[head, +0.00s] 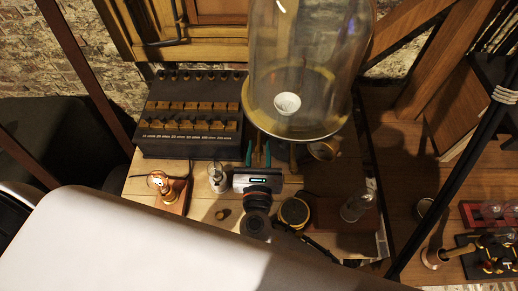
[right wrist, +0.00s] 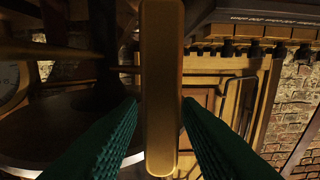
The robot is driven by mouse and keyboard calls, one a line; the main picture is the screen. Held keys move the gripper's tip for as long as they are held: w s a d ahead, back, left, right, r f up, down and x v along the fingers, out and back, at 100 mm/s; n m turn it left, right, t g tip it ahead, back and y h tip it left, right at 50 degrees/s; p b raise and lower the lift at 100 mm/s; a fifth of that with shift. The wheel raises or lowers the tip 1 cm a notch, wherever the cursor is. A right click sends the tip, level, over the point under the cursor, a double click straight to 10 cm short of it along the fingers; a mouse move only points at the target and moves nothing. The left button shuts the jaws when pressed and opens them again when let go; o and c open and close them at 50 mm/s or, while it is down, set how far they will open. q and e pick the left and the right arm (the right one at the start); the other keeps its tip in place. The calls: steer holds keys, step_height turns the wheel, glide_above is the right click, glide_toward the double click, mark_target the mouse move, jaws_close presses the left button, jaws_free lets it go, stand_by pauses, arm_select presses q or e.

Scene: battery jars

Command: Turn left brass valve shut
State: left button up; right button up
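A brass bar-shaped piece (right wrist: 160,90), seemingly the valve's lever, stands upright in the middle of the right wrist view. In the head view a small brass part (head: 258,155) shows below the front rim of the bell jar's plate. My right gripper (head: 258,152) has its two green fingers on either side of this part, spread apart. In the right wrist view the fingers (right wrist: 160,104) flank the bar closely; whether they touch it I cannot tell. The valve's body is mostly hidden. My left gripper is out of view.
A large glass bell jar (head: 305,60) stands on a round plate with a small white cup inside. A dark box with brass pieces (head: 190,145) is at left. A lit bulb on a wooden base (head: 172,193), a glass jar (head: 217,180) and a round brass-rimmed piece (head: 294,212) stand near my right gripper.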

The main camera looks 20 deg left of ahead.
jaws_close()
steer(key=shift+f, duration=0.1)
steer(key=shift+w+d+f+m+b, duration=0.1)
steer(key=shift+d+m+b, duration=0.05)
steer(key=shift+m+b, duration=0.6)
steer(key=shift+d+f+m+b, duration=0.1)
steer(key=shift+d+m+b, duration=0.05)
steer(key=shift+m+b, duration=0.55)
steer(key=shift+w+d+m+b, duration=0.1)
steer(key=shift+d+m+b, duration=0.1)
steer(key=shift+m+b, duration=0.7)
steer(key=shift+d+m+b, duration=0.15)
steer(key=shift+m+b, duration=0.3)
steer(key=shift+m, duration=0.7)
jaws_free()
